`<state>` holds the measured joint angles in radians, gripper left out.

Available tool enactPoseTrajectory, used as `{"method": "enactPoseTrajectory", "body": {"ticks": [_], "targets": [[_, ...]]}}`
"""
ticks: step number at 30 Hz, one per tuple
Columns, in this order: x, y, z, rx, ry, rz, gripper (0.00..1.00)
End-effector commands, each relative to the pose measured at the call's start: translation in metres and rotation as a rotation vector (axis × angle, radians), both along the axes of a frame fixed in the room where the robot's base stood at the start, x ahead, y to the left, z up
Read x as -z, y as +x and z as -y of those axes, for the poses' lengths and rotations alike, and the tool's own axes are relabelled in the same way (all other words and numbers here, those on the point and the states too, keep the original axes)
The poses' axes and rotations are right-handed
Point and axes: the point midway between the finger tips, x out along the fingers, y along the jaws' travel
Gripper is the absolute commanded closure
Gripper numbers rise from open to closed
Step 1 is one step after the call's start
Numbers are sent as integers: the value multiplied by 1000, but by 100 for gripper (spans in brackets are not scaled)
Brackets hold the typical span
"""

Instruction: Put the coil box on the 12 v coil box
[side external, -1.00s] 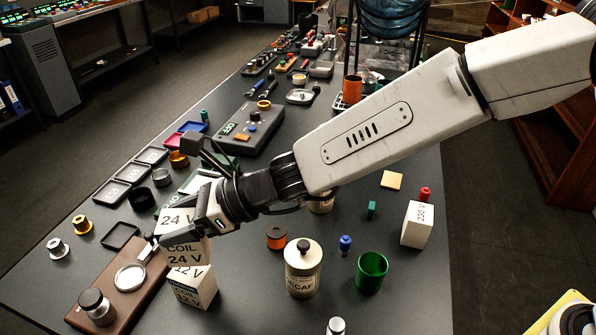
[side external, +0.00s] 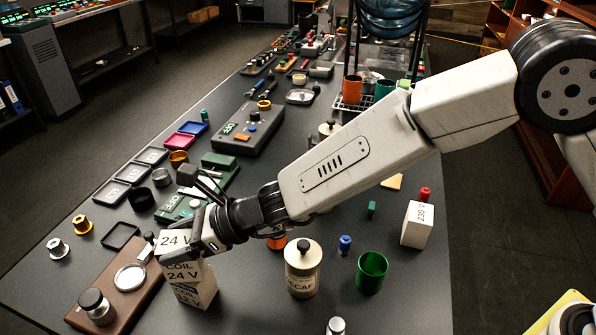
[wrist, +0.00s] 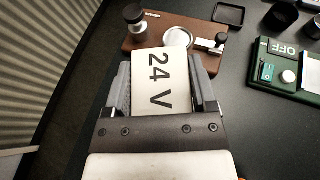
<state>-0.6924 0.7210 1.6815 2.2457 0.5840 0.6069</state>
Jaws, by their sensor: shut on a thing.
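The white coil box marked "24 V" (side external: 184,272) is between the fingers of my gripper (side external: 190,244), which is shut on it. In the wrist view the box (wrist: 153,80) shows its "24 V" top face between both fingers of my gripper (wrist: 162,88). The 12 V coil box (side external: 196,294) stands on the dark table directly below the held box. The held box looks upright and at or very near the lower box's top; I cannot tell whether they touch. The lower box is hidden in the wrist view.
A brown wooden board (side external: 128,268) with a metal knob and round plate lies just left. A DECAF canister (side external: 303,270) and a green cup (side external: 371,273) stand to the right. A 230 V box (side external: 417,225) is farther right. A green switch unit (side external: 205,185) lies behind.

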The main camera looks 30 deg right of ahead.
Motion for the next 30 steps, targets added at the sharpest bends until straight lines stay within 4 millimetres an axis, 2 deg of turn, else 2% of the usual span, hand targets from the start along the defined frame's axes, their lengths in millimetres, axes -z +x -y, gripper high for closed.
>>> {"method": "enactPoseTrajectory", "body": {"ticks": [12, 13, 15, 30], "targets": [[2, 0, 0, 0, 1, 2, 100], [3, 0, 0, 0, 1, 1, 20], [3, 0, 0, 0, 1, 1, 0], [-3, -1, 5, 1, 1, 2, 0]]}}
